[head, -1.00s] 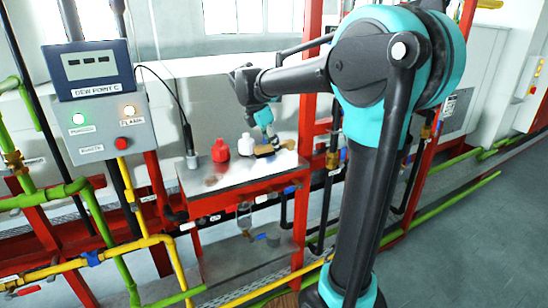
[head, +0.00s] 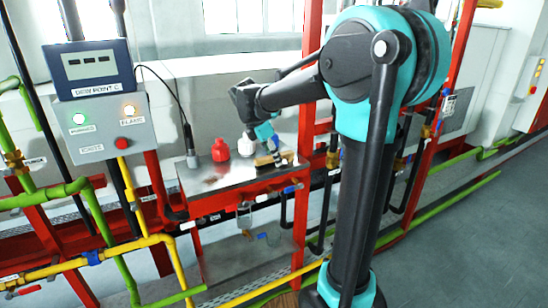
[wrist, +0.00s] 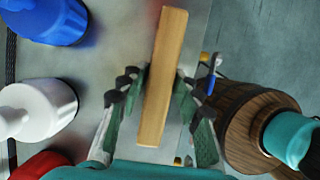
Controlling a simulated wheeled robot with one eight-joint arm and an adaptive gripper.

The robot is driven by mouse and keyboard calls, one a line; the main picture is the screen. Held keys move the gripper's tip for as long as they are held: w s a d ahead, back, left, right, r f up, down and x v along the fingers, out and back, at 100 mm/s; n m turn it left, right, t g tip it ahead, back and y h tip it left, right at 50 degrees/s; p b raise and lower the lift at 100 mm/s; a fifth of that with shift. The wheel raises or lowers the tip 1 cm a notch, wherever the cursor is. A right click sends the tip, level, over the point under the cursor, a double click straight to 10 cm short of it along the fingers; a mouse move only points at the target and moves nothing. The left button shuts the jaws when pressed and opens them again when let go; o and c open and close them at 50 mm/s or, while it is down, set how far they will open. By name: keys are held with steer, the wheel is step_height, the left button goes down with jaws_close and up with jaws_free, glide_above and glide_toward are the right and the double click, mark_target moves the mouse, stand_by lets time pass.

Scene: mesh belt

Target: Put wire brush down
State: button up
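The wire brush shows in the wrist view as a long pale wooden back (wrist: 163,80), running nearly upright in the picture between the two fingers. In the head view the brush (head: 265,160) is low at the right part of the metal bench (head: 210,178). My gripper (wrist: 160,88) has a fingertip at each long side of the wood and appears closed on it. In the head view my gripper (head: 270,145) points down at the bench. The bristles are hidden, and I cannot tell whether the brush touches the bench.
A red bottle (head: 220,150) and a white bottle (head: 246,146) stand left of the brush. The wrist view also shows a blue container (wrist: 45,18). A red post (head: 304,130) rises close to the right. Bare bench top lies in front of the bottles.

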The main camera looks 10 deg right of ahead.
steer(key=shift+o, duration=0.3)
steer(key=shift+r, duration=0.2)
steer(key=v, duration=1.2)
